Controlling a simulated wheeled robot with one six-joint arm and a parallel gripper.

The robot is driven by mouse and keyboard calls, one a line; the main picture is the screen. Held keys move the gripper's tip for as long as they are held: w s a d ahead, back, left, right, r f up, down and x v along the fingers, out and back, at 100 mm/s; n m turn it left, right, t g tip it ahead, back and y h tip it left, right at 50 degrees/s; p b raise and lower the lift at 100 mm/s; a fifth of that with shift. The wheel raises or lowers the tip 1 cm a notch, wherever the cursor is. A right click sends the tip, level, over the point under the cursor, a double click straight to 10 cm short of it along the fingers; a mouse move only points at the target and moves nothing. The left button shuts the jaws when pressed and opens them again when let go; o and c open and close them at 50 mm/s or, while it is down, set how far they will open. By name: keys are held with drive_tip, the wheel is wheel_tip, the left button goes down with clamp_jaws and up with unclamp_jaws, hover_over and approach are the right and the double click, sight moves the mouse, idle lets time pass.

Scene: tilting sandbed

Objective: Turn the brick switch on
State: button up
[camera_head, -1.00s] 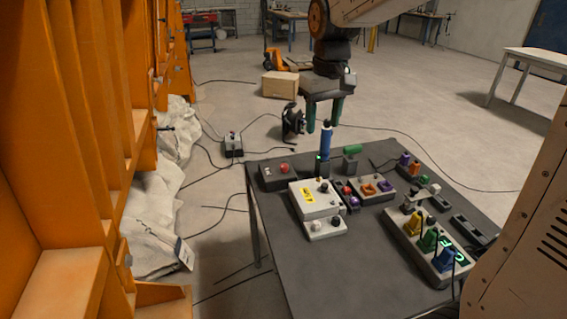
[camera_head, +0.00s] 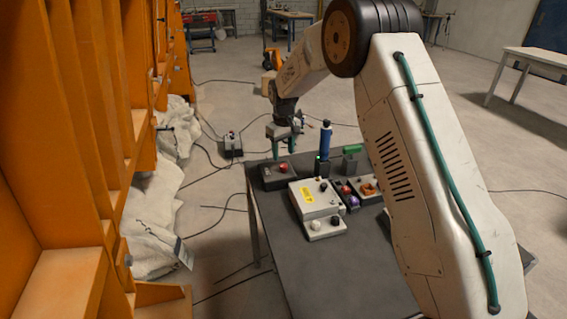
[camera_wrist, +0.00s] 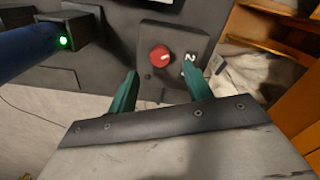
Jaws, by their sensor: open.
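A brick-red round knob (camera_head: 283,168) sits on a dark grey switch box (camera_head: 268,184) at the back left corner of the table. My gripper (camera_head: 284,149) is above the box. Its two green fingers are apart, and in the wrist view my gripper (camera_wrist: 160,88) has the knob lying ahead, between the lines of the fingers. The fingers look empty and apart from the knob.
A blue upright handle (camera_head: 325,140) on a black base with a green light stands right of the box. A white box with a yellow label (camera_head: 314,197) is in front. My arm hides the table's right side. Orange shelving (camera_head: 60,150) stands left.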

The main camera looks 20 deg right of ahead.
sight(283, 165)
wheel_tip(283, 165, down, 5)
drive_tip(key=shift+f, duration=0.1)
idle(0.3)
drive_tip(key=c, duration=1)
drive_tip(key=shift+o, duration=0.2)
drive_tip(key=shift+m, duration=0.4)
drive_tip(key=m, duration=1.1)
